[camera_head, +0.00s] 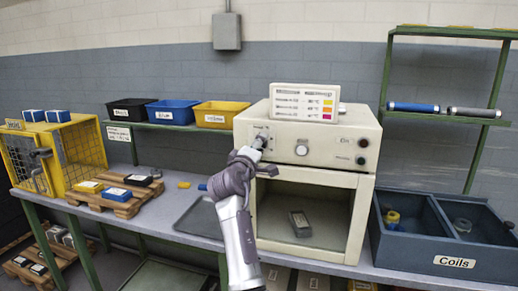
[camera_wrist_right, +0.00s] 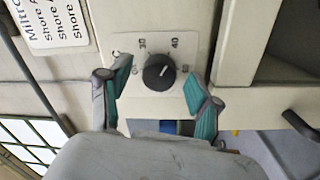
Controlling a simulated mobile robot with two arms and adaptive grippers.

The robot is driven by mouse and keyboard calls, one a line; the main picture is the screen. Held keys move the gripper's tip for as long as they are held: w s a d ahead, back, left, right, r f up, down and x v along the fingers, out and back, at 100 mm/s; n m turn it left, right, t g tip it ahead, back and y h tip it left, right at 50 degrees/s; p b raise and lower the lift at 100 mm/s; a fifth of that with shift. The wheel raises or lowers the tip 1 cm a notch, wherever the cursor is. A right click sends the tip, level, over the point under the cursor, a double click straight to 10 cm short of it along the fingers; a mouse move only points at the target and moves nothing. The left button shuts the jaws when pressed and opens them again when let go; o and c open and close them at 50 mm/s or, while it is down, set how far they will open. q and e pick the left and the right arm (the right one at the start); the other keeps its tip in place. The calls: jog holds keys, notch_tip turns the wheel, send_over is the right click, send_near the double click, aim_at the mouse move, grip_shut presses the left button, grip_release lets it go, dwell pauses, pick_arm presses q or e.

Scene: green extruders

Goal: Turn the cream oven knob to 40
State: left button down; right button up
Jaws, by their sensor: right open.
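The cream oven (camera_head: 330,178) stands on the bench in the head view, with its chamber open to view. Its dial knob (camera_wrist_right: 158,72) is dark, with a white pointer, on a pale plate (camera_wrist_right: 128,45) marked 30 and 40 in the right wrist view. The pointer slants up and right, roughly toward the 40 side. My right gripper (camera_head: 257,155) is at the upper left of the oven front. Its two green-padded fingers are open, one on each side of the knob, with gaps visible. My left gripper is not in view.
A second round dial (camera_head: 302,150) and buttons sit right of the gripper on the panel. A grey block (camera_head: 299,224) lies inside the oven. A blue Coils bin (camera_head: 455,262) stands to the right, a pallet (camera_head: 118,203) and yellow cage (camera_head: 80,145) to the left.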

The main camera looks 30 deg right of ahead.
jog(key=v, duration=0.7)
dwell(0.3)
